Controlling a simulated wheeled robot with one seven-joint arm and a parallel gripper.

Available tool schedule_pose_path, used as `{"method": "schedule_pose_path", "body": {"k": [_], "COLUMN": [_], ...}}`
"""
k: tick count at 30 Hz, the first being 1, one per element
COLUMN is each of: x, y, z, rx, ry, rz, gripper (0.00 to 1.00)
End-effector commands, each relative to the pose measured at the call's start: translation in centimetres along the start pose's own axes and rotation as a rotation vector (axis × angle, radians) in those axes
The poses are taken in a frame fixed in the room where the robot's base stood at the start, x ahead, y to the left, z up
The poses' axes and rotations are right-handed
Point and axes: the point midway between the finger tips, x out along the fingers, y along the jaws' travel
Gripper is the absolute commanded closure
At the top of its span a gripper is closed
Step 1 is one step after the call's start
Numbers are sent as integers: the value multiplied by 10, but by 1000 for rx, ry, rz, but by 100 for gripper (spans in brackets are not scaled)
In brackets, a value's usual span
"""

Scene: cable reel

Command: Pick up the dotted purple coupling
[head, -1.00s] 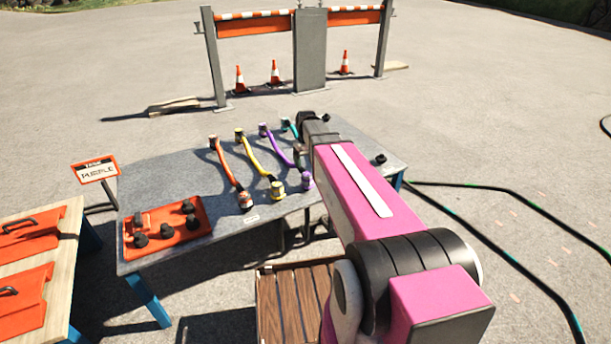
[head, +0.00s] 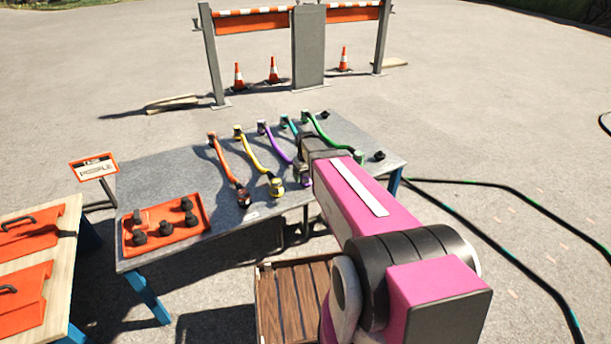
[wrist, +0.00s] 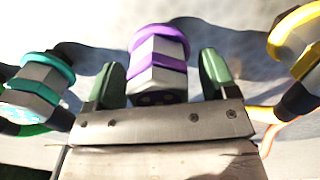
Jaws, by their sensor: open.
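The purple coupling (wrist: 158,62) is a silvery hexagonal body with purple bands, and small dots show on its dark lower face in the wrist view. My gripper (wrist: 162,78) is open, with one green finger on each side of this coupling; I cannot tell whether either touches it. In the head view, the near end of the purple cable (head: 281,147) runs down to my gripper at the table's front edge, and my arm partly hides that spot. A teal-banded coupling (wrist: 38,83) is on the left in the wrist view and a yellow one (wrist: 296,45) is on the right.
Orange (head: 224,162), yellow (head: 252,153) and green (head: 327,134) cables lie on the grey table (head: 160,176). An orange tray (head: 128,247) with several black knobs is at the left front. A wooden crate (head: 268,300) stands below the table.

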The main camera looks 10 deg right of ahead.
Motion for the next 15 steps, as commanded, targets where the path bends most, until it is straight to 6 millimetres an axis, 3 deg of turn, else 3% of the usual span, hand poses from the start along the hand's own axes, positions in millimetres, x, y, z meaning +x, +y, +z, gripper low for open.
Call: {"method": "schedule_pose_path", "body": {"k": [5, 10, 15], "x": [0, 0, -1], "y": [0, 0, 0], "z": [0, 0, 0], "rx": [0, 0, 0], "ry": [0, 0, 0], "rz": [0, 0, 0], "gripper": [21, 77, 80]}}
